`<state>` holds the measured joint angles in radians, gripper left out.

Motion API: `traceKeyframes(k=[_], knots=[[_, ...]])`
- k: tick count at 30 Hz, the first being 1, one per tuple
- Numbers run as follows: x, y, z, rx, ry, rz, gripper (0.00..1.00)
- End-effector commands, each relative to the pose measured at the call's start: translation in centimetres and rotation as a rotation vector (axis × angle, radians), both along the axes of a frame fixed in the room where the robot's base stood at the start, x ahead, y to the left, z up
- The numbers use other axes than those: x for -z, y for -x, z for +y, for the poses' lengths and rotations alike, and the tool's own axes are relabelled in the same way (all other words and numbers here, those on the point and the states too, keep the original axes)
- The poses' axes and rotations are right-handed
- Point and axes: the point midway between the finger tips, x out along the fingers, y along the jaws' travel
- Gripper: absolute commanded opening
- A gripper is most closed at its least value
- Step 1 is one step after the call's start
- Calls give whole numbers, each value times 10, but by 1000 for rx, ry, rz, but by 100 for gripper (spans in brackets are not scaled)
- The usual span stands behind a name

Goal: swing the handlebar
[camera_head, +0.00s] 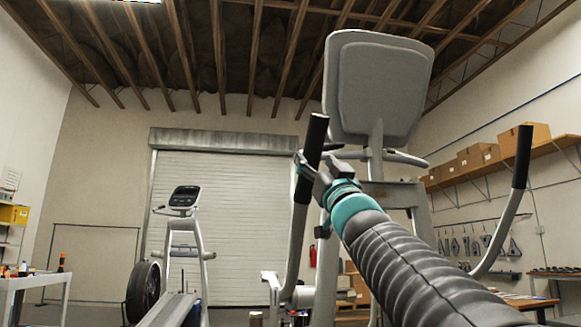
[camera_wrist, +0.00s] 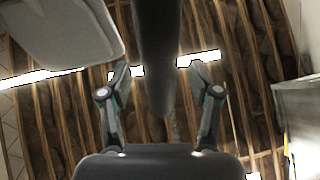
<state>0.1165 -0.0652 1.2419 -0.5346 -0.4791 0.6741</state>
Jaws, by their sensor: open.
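The elliptical machine stands close in the head view, with the grey back of its console (camera_head: 377,88) at the top. Its left handlebar has a black grip (camera_head: 314,142) and rises upright. Its right handlebar (camera_head: 505,225) also has a black grip and leans outward. My gripper (camera_head: 312,172) is at the left handlebar's grip. In the wrist view my gripper (camera_wrist: 161,76) is open, one finger on each side of the dark grip (camera_wrist: 157,45). The fingers look apart from the grip there. The console (camera_wrist: 62,28) shows at the upper left of the wrist view.
Another exercise machine (camera_head: 183,235) stands behind at the left, before a roller door (camera_head: 245,190). A shelf with cardboard boxes (camera_head: 525,135) runs along the right wall. A workbench (camera_head: 35,282) is at the far left.

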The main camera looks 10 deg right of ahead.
Motion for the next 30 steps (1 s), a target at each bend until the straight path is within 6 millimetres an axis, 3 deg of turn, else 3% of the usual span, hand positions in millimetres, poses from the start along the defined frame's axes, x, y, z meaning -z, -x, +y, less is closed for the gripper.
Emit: traceKeyframes(k=[6, 18, 20, 26, 30], knots=[[-19, -17, 4, 0, 0, -1, 63], [-22, -22, 5, 1, -1, 0, 63], [-22, -22, 5, 1, -1, 0, 50], [-22, -22, 5, 1, -1, 0, 0], [-22, -22, 5, 0, 0, 0, 0]])
